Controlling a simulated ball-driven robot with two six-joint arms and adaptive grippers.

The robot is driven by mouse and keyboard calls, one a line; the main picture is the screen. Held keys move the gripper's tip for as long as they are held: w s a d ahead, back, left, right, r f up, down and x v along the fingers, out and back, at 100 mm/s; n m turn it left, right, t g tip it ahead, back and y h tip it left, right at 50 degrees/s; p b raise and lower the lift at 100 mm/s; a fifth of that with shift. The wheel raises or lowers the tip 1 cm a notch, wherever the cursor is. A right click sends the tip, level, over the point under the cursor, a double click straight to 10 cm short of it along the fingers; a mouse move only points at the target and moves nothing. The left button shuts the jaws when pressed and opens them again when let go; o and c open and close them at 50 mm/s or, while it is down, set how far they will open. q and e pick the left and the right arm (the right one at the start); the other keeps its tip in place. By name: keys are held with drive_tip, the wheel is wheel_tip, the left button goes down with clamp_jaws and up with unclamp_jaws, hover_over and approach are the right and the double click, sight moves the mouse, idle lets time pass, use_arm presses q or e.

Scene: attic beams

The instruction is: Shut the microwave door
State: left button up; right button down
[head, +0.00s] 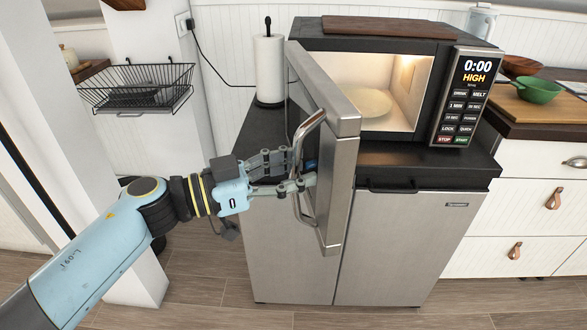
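The black microwave (388,42) sits on a dark counter with its door (340,150) swung wide open toward me, hinged on the left. The lit inside shows a round plate (362,102). The door has a curved metal handle (312,128) on its outer face. My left gripper (311,174) is at the lower part of this handle, with one finger in front of it and the other partly hidden behind it. I cannot tell whether the fingers are clamped on the handle or only around it. My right gripper is not in view.
A control panel (465,97) shows 0:00 HIGH. A wooden board (388,27) lies on top of the microwave. A paper towel roll (269,70) stands behind the open door. A wire basket (136,86) hangs at the left. A green bowl (539,90) is at the right.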

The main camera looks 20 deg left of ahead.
use_arm(q)
clamp_jaws()
drive_tip(key=shift+f, duration=0.1)
idle(0.5)
